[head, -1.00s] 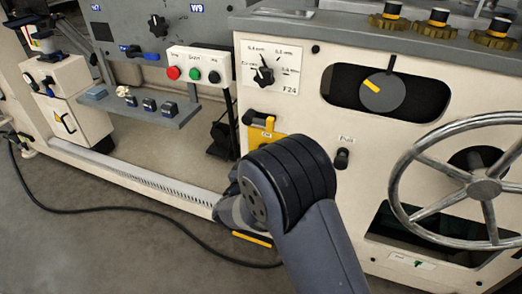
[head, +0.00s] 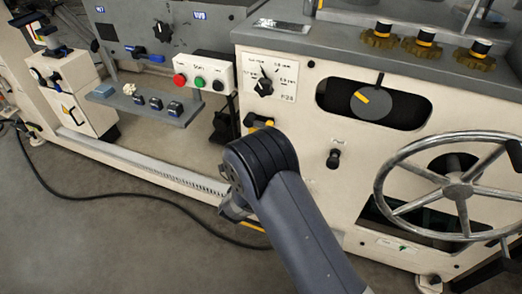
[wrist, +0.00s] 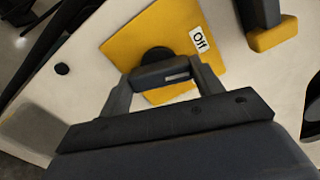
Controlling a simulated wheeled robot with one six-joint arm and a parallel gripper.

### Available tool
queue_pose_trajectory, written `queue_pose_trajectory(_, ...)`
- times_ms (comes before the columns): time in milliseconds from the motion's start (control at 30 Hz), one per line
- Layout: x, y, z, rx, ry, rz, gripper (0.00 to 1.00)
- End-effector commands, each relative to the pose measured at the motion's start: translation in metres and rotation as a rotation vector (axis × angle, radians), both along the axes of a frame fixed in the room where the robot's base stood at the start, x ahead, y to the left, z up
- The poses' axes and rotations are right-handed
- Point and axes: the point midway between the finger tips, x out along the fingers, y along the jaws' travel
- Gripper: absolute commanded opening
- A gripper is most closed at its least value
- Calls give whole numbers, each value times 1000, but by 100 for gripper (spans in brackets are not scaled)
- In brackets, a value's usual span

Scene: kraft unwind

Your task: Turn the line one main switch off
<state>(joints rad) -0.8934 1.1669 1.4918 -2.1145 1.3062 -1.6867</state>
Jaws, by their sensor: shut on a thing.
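In the wrist view my gripper (wrist: 168,85) is shut on the black switch handle (wrist: 160,74), a short bar with a pale mark on it. Behind the handle is a round black hub. The hub sits on a yellow plate (wrist: 180,35) with a white "Off" label (wrist: 199,40). The handle lies nearly crosswise in this view, below and left of the label. In the head view my arm hides the gripper, the switch handle and most of the yellow plate. No line number shows on the plate.
A black handle with a yellow end (wrist: 272,35) stands close to the right of the plate; it also shows in the head view (head: 258,120). A black knob (head: 333,158) and a large handwheel (head: 458,190) are to the right. A cable (head: 80,205) crosses the floor.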

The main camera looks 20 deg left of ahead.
Motion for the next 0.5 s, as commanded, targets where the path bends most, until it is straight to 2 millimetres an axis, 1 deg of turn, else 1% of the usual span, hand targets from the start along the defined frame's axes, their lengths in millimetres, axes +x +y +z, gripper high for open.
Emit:
queue_pose_trajectory(33, 0, 0, 3, -39, 5, 1, 39)
queue_pose_trajectory(200, 0, 0, 1, -154, 14, 1, 39)
queue_pose_trajectory(500, 0, 0, 0, -277, 23, 1, 39)
